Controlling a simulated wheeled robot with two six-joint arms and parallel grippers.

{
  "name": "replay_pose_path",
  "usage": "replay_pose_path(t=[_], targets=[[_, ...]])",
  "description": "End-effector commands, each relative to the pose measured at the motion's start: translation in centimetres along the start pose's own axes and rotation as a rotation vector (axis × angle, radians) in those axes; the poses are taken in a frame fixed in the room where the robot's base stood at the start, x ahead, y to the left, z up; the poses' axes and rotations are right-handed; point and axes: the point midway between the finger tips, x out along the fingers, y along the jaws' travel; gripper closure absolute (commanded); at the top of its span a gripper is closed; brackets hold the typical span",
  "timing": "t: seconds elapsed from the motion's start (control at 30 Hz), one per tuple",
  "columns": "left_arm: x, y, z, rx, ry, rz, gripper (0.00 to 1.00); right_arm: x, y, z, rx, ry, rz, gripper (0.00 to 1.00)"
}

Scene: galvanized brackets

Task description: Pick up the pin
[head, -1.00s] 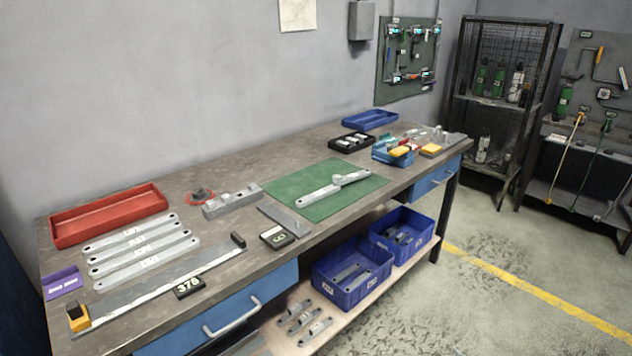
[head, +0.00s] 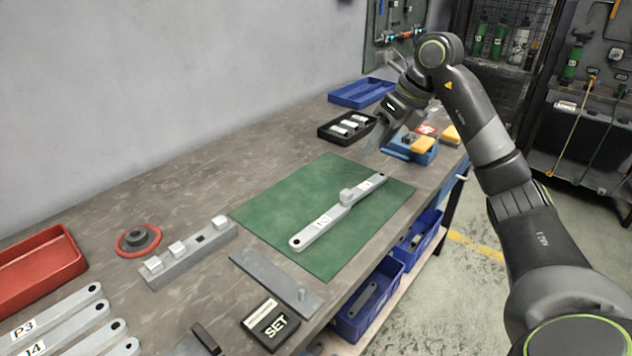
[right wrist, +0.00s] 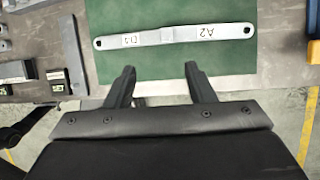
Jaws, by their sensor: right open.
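My left gripper is not in view.
A long grey bar (head: 312,236) with a block on it lies on the green mat (head: 285,205). A block fixture (head: 185,262), a red-ringed knob (head: 138,240) and a SET box (head: 270,325) stand nearby. Blue bins (head: 372,300) sit below the bench edge.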

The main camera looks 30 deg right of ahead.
Motion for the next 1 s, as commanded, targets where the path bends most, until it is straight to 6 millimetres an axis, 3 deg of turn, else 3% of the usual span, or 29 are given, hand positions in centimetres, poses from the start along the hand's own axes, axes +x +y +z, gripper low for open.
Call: replay_pose_path(t=[0.13,0.27,0.6,1.0], targets=[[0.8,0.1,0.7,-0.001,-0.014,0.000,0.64,0.1,-0.4,-0.4,-0.001,0.013,-0.040,0.51],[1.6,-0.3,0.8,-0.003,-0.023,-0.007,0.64,2.5,-0.4,-0.5,-0.001,0.013,-0.036,0.51],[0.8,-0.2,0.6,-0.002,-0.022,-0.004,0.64,9.3,-0.6,-0.4,0.001,0.015,-0.032,0.51],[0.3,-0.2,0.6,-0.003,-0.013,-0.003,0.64,13.1,-1.1,-0.3,0.001,0.014,-0.032,0.51]])
